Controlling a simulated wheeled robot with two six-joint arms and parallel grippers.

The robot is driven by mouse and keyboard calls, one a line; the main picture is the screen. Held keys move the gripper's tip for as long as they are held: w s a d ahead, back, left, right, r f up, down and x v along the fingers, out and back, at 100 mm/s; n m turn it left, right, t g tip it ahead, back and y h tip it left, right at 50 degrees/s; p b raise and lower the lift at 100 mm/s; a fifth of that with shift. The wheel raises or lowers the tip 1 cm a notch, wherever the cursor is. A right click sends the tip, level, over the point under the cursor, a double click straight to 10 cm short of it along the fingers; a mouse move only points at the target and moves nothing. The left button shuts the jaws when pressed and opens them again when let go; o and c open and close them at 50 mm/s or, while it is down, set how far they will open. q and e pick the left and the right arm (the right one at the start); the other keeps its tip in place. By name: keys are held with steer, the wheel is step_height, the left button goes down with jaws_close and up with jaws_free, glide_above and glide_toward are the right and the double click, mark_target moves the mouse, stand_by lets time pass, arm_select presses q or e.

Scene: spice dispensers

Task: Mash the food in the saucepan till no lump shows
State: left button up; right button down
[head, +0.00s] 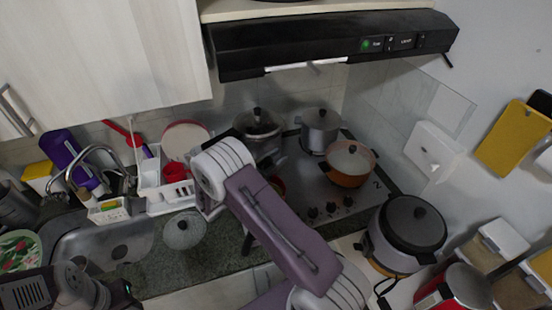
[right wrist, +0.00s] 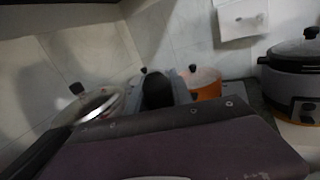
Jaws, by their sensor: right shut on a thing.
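My right arm's purple link crosses the front of the hob in the head view. A small orange-brown rim (head: 278,185) shows behind the arm at the hob's front left. It may be the saucepan; its inside and any food are hidden. No masher can be made out. My left arm shows at the lower left; its jaws cannot be made out. In the right wrist view a purple link blocks the foreground.
A lidded orange pot (head: 348,167), a grey pot (head: 320,130) and a glass-lidded pot (head: 257,124) stand on the hob (head: 318,190). A cooker (head: 407,232) stands at right. A dish rack (head: 160,185) and sink (head: 100,245) are at left. A range hood (head: 330,42) hangs above.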

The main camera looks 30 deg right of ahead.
step_height(320, 180, up, 4)
steer(key=p, duration=0.2)
steer(key=shift+s+r+p, duration=0.1)
steer(key=shift+p, duration=0.25)
steer(key=shift+a, duration=0.1)
steer(key=shift+w+a, duration=0.2)
steer(key=shift+a, duration=0.45)
steer(key=shift+w+a, duration=0.2)
steer(key=shift+a, duration=0.8)
